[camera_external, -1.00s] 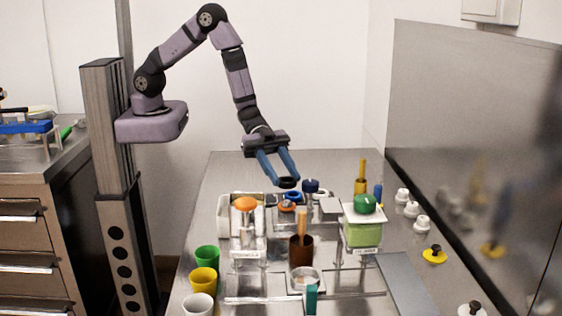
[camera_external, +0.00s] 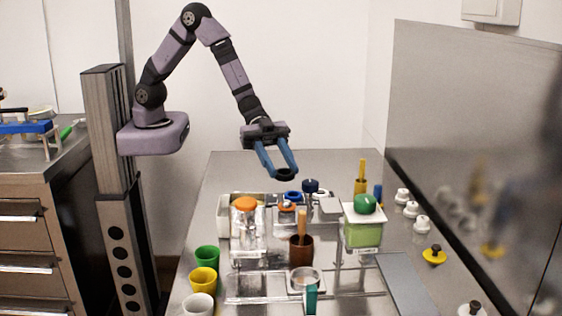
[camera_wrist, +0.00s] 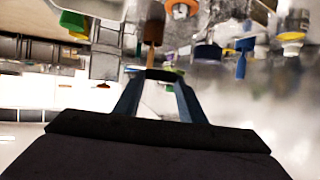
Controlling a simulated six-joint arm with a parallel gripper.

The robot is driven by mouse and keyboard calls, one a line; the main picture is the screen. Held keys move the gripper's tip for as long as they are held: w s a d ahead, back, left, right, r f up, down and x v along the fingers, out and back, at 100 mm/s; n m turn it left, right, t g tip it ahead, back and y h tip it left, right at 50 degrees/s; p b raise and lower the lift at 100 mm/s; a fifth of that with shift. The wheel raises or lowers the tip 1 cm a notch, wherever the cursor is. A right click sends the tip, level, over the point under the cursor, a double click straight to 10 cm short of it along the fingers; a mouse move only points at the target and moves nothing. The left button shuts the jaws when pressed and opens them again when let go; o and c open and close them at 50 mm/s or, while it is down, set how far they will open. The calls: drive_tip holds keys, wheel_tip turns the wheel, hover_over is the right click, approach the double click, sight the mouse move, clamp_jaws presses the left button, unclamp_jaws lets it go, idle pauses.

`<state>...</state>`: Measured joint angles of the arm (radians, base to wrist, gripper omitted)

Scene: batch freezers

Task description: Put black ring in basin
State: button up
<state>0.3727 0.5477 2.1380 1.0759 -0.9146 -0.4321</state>
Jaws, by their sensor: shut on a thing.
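My gripper (camera_external: 284,172) is shut on the black ring (camera_external: 286,175) and holds it at the fingertips, in the air above the back of the steel table. In the wrist view the ring (camera_wrist: 164,75) spans the tips of the blue fingers. A white open container (camera_external: 224,216), which may be the basin, stands below and to the left of my gripper, partly hidden behind the machine with the orange knob. A blue ring (camera_external: 293,196) lies just below my gripper among the fittings. The ring I hold is apart from it.
The machine with the orange knob (camera_external: 245,204) and a green container with a green knob (camera_external: 362,225) stand in front. A brown cup (camera_external: 301,254) with a stick is between them. Green, yellow and white cups line the left edge. The table's back is clear.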

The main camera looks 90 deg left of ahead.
drive_tip(key=s+d+m+g+b, duration=0.2)
drive_tip(key=s+m+g+b, duration=0.25)
drive_tip(key=s, duration=0.65)
drive_tip(key=shift+n+h, duration=0.25)
drive_tip(key=shift+h, duration=0.15)
drive_tip(key=shift+d+f, duration=0.2)
drive_tip(key=shift+f, duration=4.9)
drive_tip(key=shift+f, duration=0.4)
drive_tip(key=shift+f+b, duration=0.2)
drive_tip(key=shift+b, duration=0.2)
drive_tip(key=o, duration=0.8)
drive_tip(key=shift+c, duration=0.2)
